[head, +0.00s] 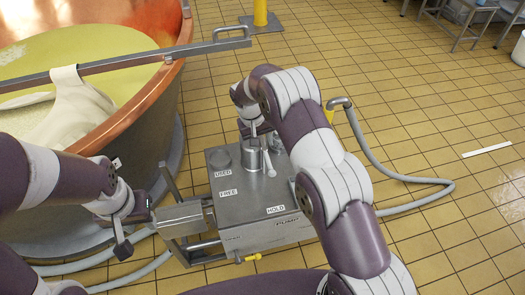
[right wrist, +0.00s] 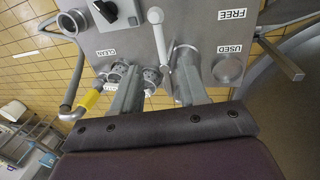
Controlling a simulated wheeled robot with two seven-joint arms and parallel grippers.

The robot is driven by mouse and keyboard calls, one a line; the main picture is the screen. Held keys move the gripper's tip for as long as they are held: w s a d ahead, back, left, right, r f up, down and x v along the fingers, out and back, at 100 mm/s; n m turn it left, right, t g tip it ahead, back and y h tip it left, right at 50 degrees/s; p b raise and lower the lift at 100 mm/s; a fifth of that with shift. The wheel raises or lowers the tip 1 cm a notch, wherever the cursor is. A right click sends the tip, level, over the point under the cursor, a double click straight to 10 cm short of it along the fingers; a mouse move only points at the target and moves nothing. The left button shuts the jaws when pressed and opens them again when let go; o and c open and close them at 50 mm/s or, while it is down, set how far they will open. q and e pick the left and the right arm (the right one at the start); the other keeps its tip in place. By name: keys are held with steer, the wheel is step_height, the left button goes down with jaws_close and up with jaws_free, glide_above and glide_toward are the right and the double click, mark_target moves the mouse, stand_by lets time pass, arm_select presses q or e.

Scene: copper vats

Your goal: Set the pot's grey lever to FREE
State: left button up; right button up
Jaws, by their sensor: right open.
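The grey pump box (head: 240,203) stands on the floor in the head view, with FREE (head: 228,192) and HOLD (head: 276,209) labels on top. The pale grey lever (head: 268,162) rises beside a steel cylinder. Its knob end points to the near side, closer to HOLD than to FREE. In the right wrist view the lever (right wrist: 150,45) lies between the spread fingers of my right gripper (right wrist: 158,65), its knob beyond the tips; the gripper is open, and contact cannot be told. My left gripper (head: 126,222) is left of the box; its jaws are unclear.
A copper vat (head: 130,118) with a metal bar (head: 130,63) across it stands at the left. A grey hose (head: 375,160) curves right of the box. USED (right wrist: 228,48) and FREE labels show in the right wrist view. Tiled floor (head: 440,130) at the right is mostly clear.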

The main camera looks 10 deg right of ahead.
mark_target(269, 163)
steer(key=f, duration=0.3)
steer(key=d+f, duration=0.1)
steer(key=f, duration=0.3)
steer(key=d+f, duration=0.1)
steer(key=f, duration=0.3)
steer(key=shift+w+d+f, duration=0.1)
steer(key=shift+d, duration=0.05)
jaws_close()
